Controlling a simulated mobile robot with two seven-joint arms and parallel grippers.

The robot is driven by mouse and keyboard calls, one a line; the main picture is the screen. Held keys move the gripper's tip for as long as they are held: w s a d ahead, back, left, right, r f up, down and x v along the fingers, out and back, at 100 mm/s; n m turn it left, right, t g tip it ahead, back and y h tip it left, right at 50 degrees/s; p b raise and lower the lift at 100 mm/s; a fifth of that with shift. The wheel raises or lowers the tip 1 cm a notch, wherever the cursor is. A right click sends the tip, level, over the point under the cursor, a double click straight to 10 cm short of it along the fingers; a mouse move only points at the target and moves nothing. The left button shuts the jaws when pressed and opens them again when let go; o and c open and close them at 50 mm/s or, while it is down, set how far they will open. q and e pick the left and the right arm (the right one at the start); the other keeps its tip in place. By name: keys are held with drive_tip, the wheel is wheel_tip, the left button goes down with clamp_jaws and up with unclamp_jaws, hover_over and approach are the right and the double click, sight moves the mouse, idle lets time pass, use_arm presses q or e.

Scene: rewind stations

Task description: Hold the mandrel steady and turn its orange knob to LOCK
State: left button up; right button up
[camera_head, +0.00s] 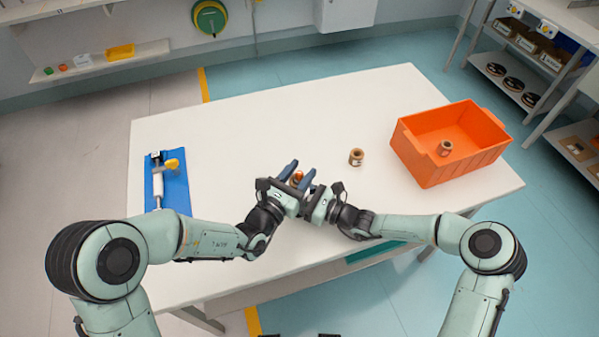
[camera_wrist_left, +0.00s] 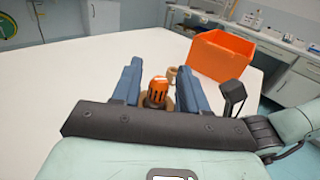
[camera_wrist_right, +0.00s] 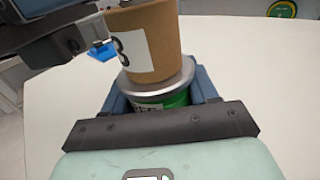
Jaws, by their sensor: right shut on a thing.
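The mandrel's orange knob (camera_head: 297,177) shows near the table's middle and also in the left wrist view (camera_wrist_left: 157,92). My left gripper (camera_wrist_left: 158,82) is open, with its blue fingers either side of the knob and small gaps visible. In the right wrist view, the mandrel has a grey metal flange (camera_wrist_right: 160,76) above a green lower part (camera_wrist_right: 172,98). A brown cardboard core (camera_wrist_right: 148,38) with a white label sits above the flange. My right gripper (camera_wrist_right: 160,97) is shut on the mandrel below the flange. The knob is hidden there, and my left gripper shows at upper left.
A loose brown core (camera_head: 356,157) stands on the white table (camera_head: 250,125) to the right. An orange crate (camera_head: 430,165) with a core (camera_head: 445,148) inside is farther right. A blue board (camera_head: 177,190) with a white roller and yellow handle lies at left. The table's back middle is clear.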

use_arm(q)
drive_tip(key=v, duration=0.7)
drive_tip(key=shift+s, duration=0.2)
drive_tip(key=shift+a, duration=0.15)
